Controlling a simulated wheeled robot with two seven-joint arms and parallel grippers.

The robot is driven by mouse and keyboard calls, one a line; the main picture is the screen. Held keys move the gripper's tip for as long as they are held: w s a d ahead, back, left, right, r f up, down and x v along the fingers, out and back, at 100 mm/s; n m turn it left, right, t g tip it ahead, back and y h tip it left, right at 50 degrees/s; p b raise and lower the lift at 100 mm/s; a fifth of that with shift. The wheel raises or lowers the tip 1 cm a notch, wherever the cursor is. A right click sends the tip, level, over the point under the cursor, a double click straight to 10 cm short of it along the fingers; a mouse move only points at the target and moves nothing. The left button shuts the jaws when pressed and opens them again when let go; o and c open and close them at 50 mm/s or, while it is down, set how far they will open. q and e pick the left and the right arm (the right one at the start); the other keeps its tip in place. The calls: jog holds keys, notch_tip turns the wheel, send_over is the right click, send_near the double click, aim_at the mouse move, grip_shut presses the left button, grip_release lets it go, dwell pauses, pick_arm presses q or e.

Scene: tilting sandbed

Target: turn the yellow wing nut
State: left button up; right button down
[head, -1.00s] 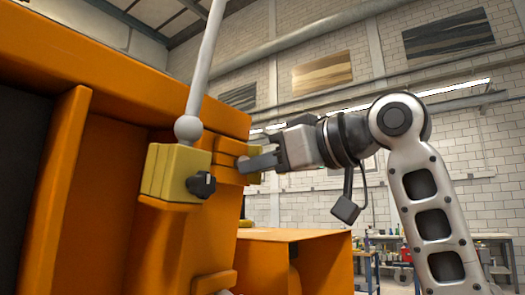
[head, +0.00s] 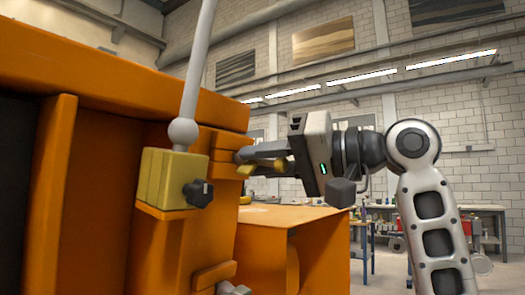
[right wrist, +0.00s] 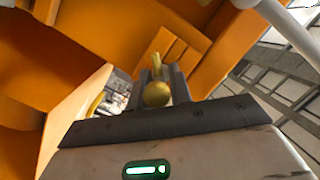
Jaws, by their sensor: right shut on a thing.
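The yellow wing nut (right wrist: 156,94) shows in the right wrist view as a rounded yellow knob with a thin wing beyond it, between my fingers. In the head view a small part of it (head: 280,166) shows beside the fingers, near the orange block on the sandbed's side; the rest is hidden. My right gripper (head: 248,157) reaches in from the right and is shut on the wing nut. It also shows in the right wrist view (right wrist: 156,82). My left gripper is not in view.
The orange sandbed frame (head: 110,95) fills the left side. A yellow clamp block (head: 165,180) with a black knob (head: 198,193) and a grey ball-ended rod (head: 196,75) stands close left of my fingers. An orange box (head: 285,215) lies below. Room is open to the right.

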jog(key=m+y+p, duration=0.1)
jog(key=m, duration=0.1)
jog(key=shift+m+g, duration=0.4)
jog(key=shift+f+m+y+p, duration=0.1)
jog(key=shift+m+y+p, duration=0.65)
jog(key=shift+m, duration=0.75)
jog(key=c, duration=1.3)
grip_release()
jog(key=b+v, duration=0.3)
jog(key=v, duration=1.3)
